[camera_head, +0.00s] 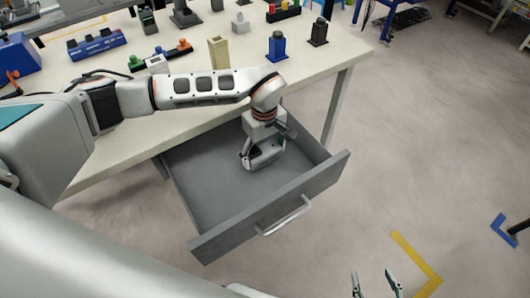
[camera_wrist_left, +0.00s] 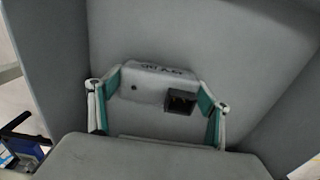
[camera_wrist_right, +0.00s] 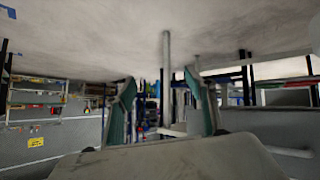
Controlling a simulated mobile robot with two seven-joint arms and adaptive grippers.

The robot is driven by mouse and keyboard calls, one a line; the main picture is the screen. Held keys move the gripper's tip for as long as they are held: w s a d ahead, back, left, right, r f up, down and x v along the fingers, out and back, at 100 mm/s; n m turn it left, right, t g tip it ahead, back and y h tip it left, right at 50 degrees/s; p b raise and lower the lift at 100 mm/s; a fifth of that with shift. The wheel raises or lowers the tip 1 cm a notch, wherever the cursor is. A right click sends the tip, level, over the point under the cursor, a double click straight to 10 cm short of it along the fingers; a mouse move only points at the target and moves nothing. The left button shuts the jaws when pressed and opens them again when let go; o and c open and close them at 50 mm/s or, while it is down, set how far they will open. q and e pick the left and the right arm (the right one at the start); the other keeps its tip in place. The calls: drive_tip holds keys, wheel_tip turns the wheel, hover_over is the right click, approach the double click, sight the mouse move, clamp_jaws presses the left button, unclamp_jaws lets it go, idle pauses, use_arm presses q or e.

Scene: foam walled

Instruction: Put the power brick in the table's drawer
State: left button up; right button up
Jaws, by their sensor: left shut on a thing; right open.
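The table's drawer (camera_head: 208,192) is pulled open and its grey floor is bare around my left gripper. My left gripper (camera_head: 262,160) points down inside the drawer, near its back right part. In the left wrist view my left gripper (camera_wrist_left: 157,110) is shut on the power brick (camera_wrist_left: 145,86), a grey block with a dark socket, its two fingers on either side. The brick is low in the drawer; whether it touches the floor I cannot tell. My right gripper (camera_head: 376,284) is open and empty over the floor at the bottom of the head view; it also shows in the right wrist view (camera_wrist_right: 162,105).
The tabletop (camera_head: 325,58) above the drawer holds several items, including a blue block (camera_head: 277,46), a beige block (camera_head: 218,52) and a black one (camera_head: 318,32). The drawer's front panel with its handle (camera_head: 285,217) stands out from the table.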

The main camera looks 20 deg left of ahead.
sight(264, 152)
use_arm(q)
drive_tip(key=shift+f, duration=0.15)
drive_tip(key=o, duration=1.3)
drive_tip(key=shift+f, duration=0.1)
drive_tip(key=shift+c, duration=0.2)
use_arm(e)
drive_tip(key=shift+w+r, duration=0.35)
drive_tip(key=shift+r, duration=0.05)
drive_tip(key=shift+f, duration=0.15)
use_arm(q)
wheel_tip(264, 152, up, 12)
drive_tip(key=p, duration=0.2)
use_arm(e)
drive_tip(key=shift+s+a+r, duration=0.1)
drive_tip(key=shift+a+r, duration=0.05)
drive_tip(key=shift+r, duration=0.55)
use_arm(q)
drive_tip(key=shift+r, duration=0.25)
use_arm(e)
drive_tip(key=shift+r, duration=0.1)
